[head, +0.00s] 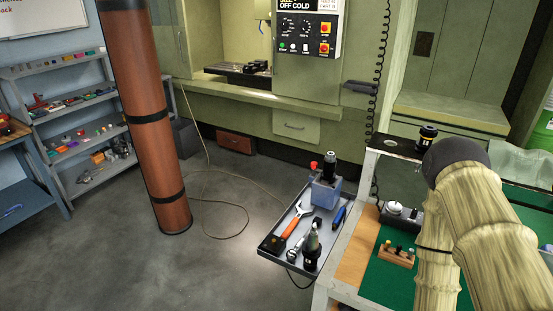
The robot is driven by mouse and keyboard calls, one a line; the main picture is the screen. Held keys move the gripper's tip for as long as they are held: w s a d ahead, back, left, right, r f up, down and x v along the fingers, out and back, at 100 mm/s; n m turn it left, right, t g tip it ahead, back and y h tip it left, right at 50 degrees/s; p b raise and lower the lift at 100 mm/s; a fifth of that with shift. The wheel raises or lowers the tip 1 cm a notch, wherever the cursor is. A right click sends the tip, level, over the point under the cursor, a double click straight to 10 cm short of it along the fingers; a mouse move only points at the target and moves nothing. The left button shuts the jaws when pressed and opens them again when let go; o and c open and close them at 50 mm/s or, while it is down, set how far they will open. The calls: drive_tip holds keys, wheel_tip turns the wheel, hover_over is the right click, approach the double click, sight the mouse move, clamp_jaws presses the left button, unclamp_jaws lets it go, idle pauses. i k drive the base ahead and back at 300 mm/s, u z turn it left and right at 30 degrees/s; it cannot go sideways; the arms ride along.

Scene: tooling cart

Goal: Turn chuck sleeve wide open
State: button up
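No part is plainly a chuck sleeve at this size. A dark holder (427,136) with a yellow ring stands upright on the cart's top plate (393,147). Another dark cylindrical piece (329,166) stands in a blue-grey block (326,192) on the side tray. A third holder (312,249), dark with a grey tapered part, stands near the tray's front edge. I cannot tell which of these has the sleeve, or how far it is turned. My pale, wood-patterned arm fills the lower right and hides part of the cart. My gripper is not in view.
The side tray (272,243) also holds an orange-handled wrench (297,222) and a blue tool (339,216). A wooden rack (397,256) sits on the cart's green mat (383,285). A brown column (152,120) stands left. The floor between is mostly open, with a cable across it.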

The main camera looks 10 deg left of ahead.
sight(329, 165)
drive_tip(key=u, duration=1.65)
drive_tip(key=i, duration=1.9)
drive_tip(key=z, duration=1.75)
